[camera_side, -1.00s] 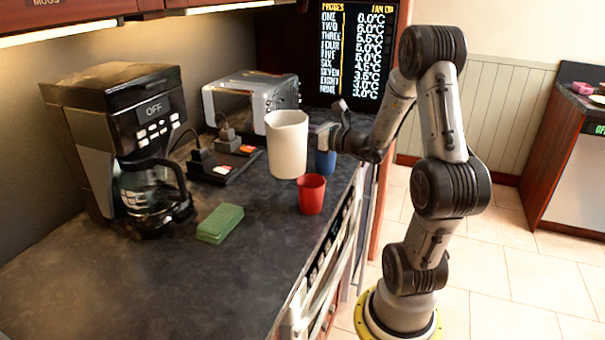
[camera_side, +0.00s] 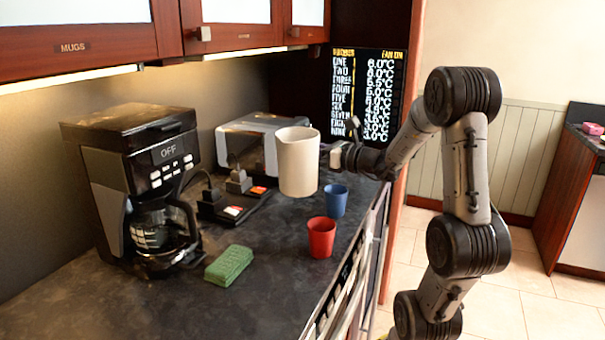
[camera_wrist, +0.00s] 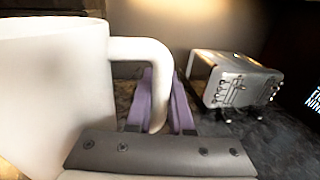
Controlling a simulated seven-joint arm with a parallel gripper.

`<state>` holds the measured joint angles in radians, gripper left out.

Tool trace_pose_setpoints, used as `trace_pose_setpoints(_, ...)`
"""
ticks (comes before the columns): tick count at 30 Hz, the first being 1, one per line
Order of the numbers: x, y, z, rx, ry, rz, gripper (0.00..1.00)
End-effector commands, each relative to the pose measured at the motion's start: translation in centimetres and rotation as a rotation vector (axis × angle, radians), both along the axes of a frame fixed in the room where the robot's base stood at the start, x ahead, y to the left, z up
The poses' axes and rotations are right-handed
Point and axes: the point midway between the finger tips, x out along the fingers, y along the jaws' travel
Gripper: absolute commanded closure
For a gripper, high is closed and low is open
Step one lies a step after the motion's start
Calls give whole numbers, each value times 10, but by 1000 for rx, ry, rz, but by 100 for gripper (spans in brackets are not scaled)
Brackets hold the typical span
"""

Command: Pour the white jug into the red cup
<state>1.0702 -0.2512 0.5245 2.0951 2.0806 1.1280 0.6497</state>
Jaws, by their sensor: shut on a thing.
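The white jug (camera_side: 298,163) is held in the air above the counter, close to upright. In the wrist view the jug (camera_wrist: 60,90) fills the left side, with its handle toward my gripper. My gripper (camera_side: 328,150) is shut on the handle; its purple fingers (camera_wrist: 160,103) stand on either side of it in the wrist view. The red cup (camera_side: 321,239) stands upright on the counter, lower in the picture and slightly right of the jug, apart from it. The inside of the jug is hidden.
A blue cup (camera_side: 335,200) stands behind the red cup. A green sponge (camera_side: 229,264) lies to the left on the counter (camera_side: 190,310). A coffee maker (camera_side: 130,180), a power strip (camera_side: 238,205) and a toaster (camera_side: 262,142) stand farther left and back. Cabinets (camera_side: 245,25) hang above.

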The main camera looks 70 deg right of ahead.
Motion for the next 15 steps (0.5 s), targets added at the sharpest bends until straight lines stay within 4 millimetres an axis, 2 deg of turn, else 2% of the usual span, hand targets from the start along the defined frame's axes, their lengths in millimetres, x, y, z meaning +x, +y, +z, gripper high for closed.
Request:
trace_pose_setpoints(1,0,0,27,-19,-12,1,100)
trace_pose_setpoints(6,-1,1,96,-25,-11,-1,100)
trace_pose_setpoints(9,0,0,129,-25,-8,-1,100)
trace_pose_setpoints(15,0,0,180,-24,-7,0,100)
